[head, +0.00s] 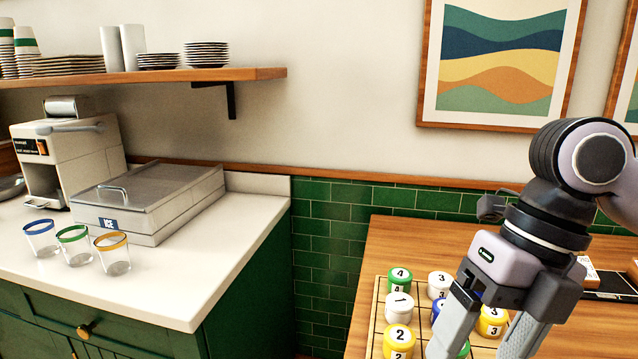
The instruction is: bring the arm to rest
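My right arm comes in from the right, and its gripper (480,345) points down over the wooden table (400,240). Its two fingers are spread apart with a clear gap, and no held thing shows between them. The fingertips reach the bottom edge of the picture. The gripper hangs in front of a board (378,320) with numbered round pieces and hides part of it. I cannot tell how high it is above the pieces. My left gripper is not in view.
Numbered pieces include a green one (399,281), a white one (399,307) and a yellow one (398,340). A dark tray (608,284) lies behind the arm. At left, a white counter (190,285) bears several glasses (75,245) and an ice bin (150,195). The table's back left is clear.

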